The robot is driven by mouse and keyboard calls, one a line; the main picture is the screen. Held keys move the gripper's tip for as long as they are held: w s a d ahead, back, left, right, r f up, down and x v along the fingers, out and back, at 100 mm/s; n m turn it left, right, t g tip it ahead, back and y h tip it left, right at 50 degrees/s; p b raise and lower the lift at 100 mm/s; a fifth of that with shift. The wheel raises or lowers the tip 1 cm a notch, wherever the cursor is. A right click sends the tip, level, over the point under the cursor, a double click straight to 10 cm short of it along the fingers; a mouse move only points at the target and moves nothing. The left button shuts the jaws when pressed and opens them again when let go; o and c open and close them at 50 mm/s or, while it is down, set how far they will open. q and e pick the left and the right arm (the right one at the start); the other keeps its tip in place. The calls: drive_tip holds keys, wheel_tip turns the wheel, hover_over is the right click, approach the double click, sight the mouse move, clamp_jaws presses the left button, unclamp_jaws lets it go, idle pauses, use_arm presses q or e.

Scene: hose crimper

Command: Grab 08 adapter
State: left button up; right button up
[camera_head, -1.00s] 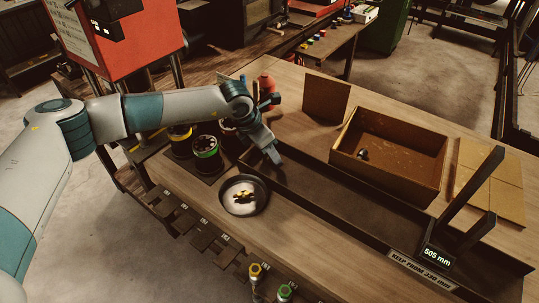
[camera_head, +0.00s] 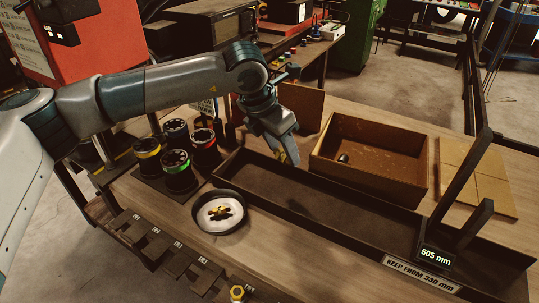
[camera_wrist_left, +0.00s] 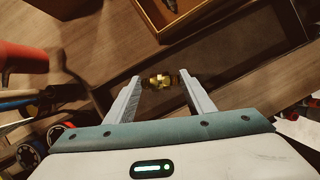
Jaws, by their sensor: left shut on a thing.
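My left gripper (camera_head: 288,157) hangs over the left part of the long dark trough (camera_head: 300,190), short of the wooden box. In the left wrist view its two fingers (camera_wrist_left: 161,81) are shut on a small brass adapter (camera_wrist_left: 160,80), held crosswise between the tips. No size mark can be read on it. Only a hint of yellow shows at the fingertips in the head view. A round dark-rimmed dish (camera_head: 237,226) with a pale bottom holds small brass and dark pieces (camera_head: 219,212). My right gripper is not in view.
A wooden box (camera_head: 378,177) with a small dark piece inside stands behind the trough. Dark spools with coloured bands (camera_head: 178,170) stand left. A display reading 505 mm (camera_head: 433,254) and dark uprights (camera_head: 462,180) are at the right. Labelled slots line the front edge.

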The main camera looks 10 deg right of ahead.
use_arm(q)
drive_tip(key=shift+s+d+r, duration=0.2)
drive_tip(key=shift+d, duration=0.05)
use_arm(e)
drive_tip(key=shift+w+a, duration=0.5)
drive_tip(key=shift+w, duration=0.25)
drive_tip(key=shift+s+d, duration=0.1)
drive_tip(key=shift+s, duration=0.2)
